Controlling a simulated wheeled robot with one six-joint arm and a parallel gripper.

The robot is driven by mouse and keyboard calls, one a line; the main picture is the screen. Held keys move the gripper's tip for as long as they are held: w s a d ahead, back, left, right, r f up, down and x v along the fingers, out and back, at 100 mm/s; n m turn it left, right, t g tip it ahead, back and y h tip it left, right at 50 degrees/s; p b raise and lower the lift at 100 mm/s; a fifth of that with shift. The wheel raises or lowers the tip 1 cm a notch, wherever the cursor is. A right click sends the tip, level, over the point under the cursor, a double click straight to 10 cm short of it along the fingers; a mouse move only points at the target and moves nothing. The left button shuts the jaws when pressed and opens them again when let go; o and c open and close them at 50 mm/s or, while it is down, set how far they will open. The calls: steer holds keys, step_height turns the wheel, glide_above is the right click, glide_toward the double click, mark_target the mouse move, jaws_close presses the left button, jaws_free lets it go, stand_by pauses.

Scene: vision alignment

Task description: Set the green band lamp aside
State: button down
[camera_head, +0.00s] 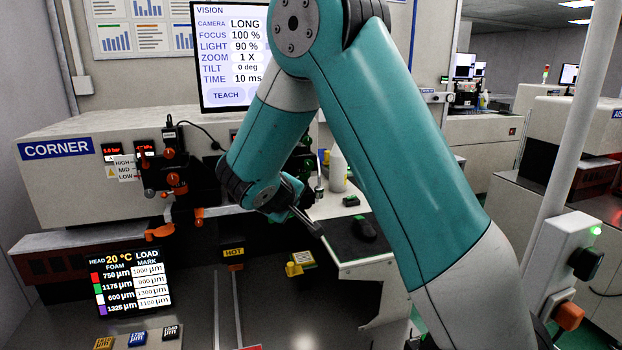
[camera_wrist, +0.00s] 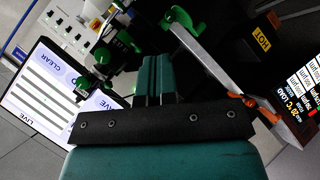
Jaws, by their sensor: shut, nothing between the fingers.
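My gripper (camera_head: 316,230) hangs in the middle of the head view, dark and pointing down to the right. It is shut and holds nothing. I cannot make out a lamp with a green band for certain. A small dark block with a green top (camera_head: 351,201) sits on the pale bench ledge, to the right of and above the gripper. Green knob-like parts (camera_wrist: 177,20) show in the wrist view on the station, apart from the gripper. My teal arm covers much of the bench's right side in the head view.
A white bottle (camera_head: 338,170) stands behind the gripper. A yellow block (camera_head: 294,268) lies below it, near a HOT sign (camera_head: 234,253). The CORNER machine (camera_head: 100,165) with orange knobs stands left. A screen (camera_head: 128,283) shows foam values. A white post (camera_head: 570,130) rises at right.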

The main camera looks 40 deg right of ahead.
steer(key=w+d+n+t+h+p, duration=0.1)
steer(key=w+d+h+p, duration=0.3)
steer(key=w+d, duration=0.4)
steer(key=d+n, duration=0.1)
steer(key=d, duration=0.5)
steer(key=shift+d+n+t+h, duration=0.3)
steer(key=shift+d+t, duration=0.1)
steer(key=shift+p, duration=0.3)
